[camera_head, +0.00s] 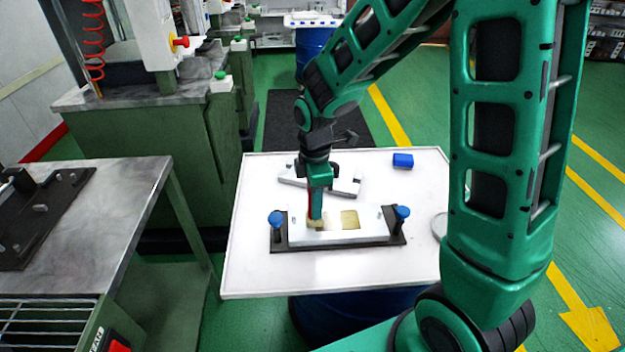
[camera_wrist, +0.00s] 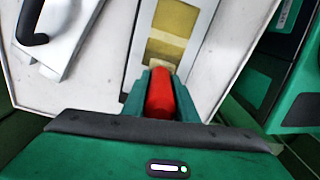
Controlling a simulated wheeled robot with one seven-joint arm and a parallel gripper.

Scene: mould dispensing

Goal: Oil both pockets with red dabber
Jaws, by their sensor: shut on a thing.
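My gripper (camera_head: 318,185) is shut on the red dabber (camera_head: 316,204), which points down. The dabber also shows red between the fingers in the wrist view (camera_wrist: 160,95). Its pale tip is at the left pocket of the mould (camera_head: 365,236); I cannot tell whether it touches the bottom. The right pocket (camera_head: 350,220) is open to view and yellowish. In the wrist view, one yellowish pocket (camera_wrist: 176,18) is clear, and the other (camera_wrist: 163,50) is partly hidden by the dabber tip and fingers.
The mould sits on a dark base with blue knobs (camera_head: 276,219) (camera_head: 402,213) at both ends. A grey plate with a dark handle (camera_head: 345,187) lies behind it. A blue block (camera_head: 402,160) stands at the back right. The white table (camera_head: 255,270) is bare in front.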

